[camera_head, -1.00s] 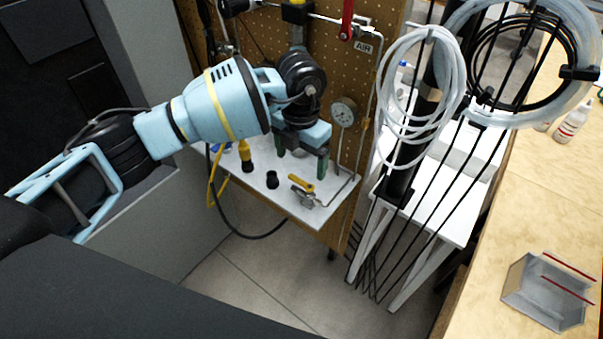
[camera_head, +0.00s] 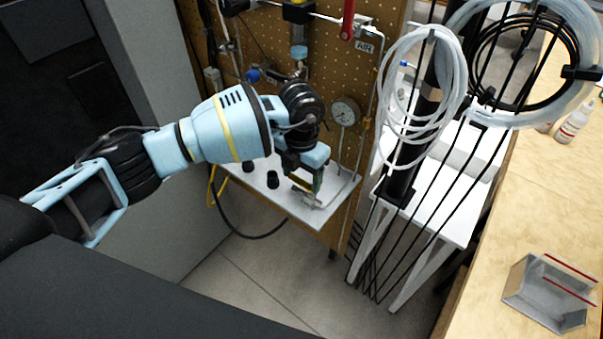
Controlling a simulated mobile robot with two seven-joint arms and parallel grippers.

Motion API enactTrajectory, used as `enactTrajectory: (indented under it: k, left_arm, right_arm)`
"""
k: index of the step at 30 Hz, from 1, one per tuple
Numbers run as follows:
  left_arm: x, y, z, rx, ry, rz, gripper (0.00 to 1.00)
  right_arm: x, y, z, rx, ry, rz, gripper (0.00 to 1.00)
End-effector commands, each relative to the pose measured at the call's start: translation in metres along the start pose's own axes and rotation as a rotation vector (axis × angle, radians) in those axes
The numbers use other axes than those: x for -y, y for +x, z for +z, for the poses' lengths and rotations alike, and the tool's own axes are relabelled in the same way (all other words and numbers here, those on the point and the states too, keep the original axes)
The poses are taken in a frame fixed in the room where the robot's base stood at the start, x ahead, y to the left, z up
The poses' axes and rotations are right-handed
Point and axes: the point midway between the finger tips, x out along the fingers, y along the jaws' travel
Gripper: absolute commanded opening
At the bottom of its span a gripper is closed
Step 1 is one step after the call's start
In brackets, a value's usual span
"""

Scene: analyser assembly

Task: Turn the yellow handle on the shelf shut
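The shelf (camera_head: 283,199) is a narrow white ledge on the lower part of the pegboard. A small metal valve (camera_head: 310,201) sits near its right end. The valve's yellow handle is almost wholly hidden by my gripper in the head view. My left gripper (camera_head: 305,181) points down over the valve, with its dark green fingers at the handle's place. I cannot tell whether the fingers touch the handle or have shut on it. My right gripper is not in view.
Black fittings (camera_head: 272,179) stand on the shelf left of the valve. A pressure gauge (camera_head: 344,112) and a metal pipe are close to my gripper's right. Coiled tubing (camera_head: 421,140) hangs further right. A wooden bench (camera_head: 530,200) holds a clear tray.

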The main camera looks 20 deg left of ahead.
Motion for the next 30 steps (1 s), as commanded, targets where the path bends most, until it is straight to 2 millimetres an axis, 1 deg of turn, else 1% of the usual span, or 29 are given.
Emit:
enactTrajectory:
  k: [1,3,8,14,20,30]
  left_arm:
    - [0.000,0.000,0.000,0.000,0.000,0.000,0.52]
    - [0.000,0.000,0.000,0.000,0.000,0.000,0.43]
    - [0.000,0.000,0.000,0.000,0.007,0.000,0.43]
    - [0.000,0.000,0.002,0.001,0.064,0.000,0.43]
    - [0.000,0.000,0.006,0.001,0.193,0.000,0.43]
    - [0.003,0.000,0.013,0.001,0.509,0.000,0.43]
  right_arm:
    - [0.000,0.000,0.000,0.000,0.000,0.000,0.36]
    - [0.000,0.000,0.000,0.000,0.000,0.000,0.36]
    - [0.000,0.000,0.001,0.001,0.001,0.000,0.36]
    - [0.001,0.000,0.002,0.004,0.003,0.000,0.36]
    - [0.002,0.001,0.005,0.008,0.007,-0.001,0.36]
    - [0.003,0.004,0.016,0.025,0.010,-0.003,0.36]
